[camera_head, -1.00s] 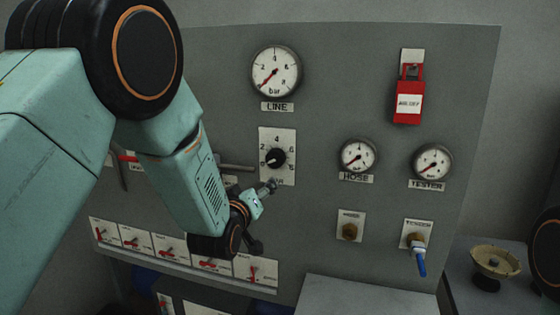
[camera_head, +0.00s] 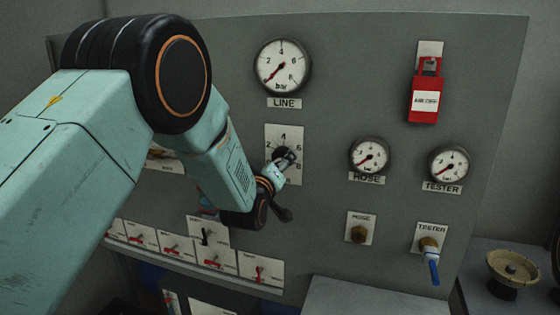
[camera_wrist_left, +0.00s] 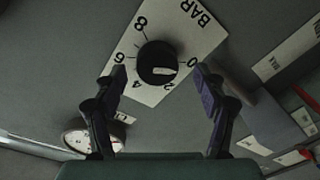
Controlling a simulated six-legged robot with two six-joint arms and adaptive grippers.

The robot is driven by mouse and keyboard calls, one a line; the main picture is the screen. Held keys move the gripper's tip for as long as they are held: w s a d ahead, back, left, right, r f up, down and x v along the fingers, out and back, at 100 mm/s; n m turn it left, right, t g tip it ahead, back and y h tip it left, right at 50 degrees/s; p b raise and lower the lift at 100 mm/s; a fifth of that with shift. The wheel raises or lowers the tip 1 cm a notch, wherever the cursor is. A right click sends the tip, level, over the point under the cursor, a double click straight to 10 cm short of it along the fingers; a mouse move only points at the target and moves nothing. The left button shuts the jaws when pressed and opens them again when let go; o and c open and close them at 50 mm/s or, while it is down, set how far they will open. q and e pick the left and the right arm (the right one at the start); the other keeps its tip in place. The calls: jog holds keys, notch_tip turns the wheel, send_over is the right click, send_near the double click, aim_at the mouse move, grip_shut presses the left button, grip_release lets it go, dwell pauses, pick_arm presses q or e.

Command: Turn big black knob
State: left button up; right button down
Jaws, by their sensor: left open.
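The big black knob (camera_wrist_left: 157,62) sits on a white dial plate (camera_wrist_left: 185,25) marked with numbers and BAR in the left wrist view. Its pale pointer mark is on the side toward 0 and 2. My left gripper (camera_wrist_left: 160,78) is open, with one finger on each side of the knob's near edge. I cannot tell whether the fingers touch it. In the head view my left gripper (camera_head: 284,160) is in front of the dial plate (camera_head: 297,135) and mostly hides the knob. My right gripper is not in view.
The LINE gauge (camera_head: 282,67) is above the plate. The HOSE gauge (camera_head: 369,157), TESTER gauge (camera_head: 448,163) and red padlock (camera_head: 425,92) are to the right. A row of red-handled switches (camera_head: 216,258) runs below my left arm. A blue-handled valve (camera_head: 433,265) sticks out at lower right.

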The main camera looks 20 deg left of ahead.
pick_arm(q)
jog(key=shift+w+a+f, duration=0.1)
jog(key=shift+w, duration=0.7)
jog(key=shift+s+d+r, duration=0.25)
jog(key=shift+r, duration=0.4)
jog(key=shift+w+a+f, duration=0.2)
jog(key=shift+w+f, duration=0.35)
jog(key=shift+w, duration=0.1)
jog(key=shift+c, duration=1.2)
jog(key=shift+s+d+r, duration=0.1)
jog(key=shift+s+r, duration=0.35)
jog(key=shift+s, duration=0.05)
jog(key=c, duration=0.5)
jog(key=shift+w, duration=0.1)
jog(key=c, duration=0.4)
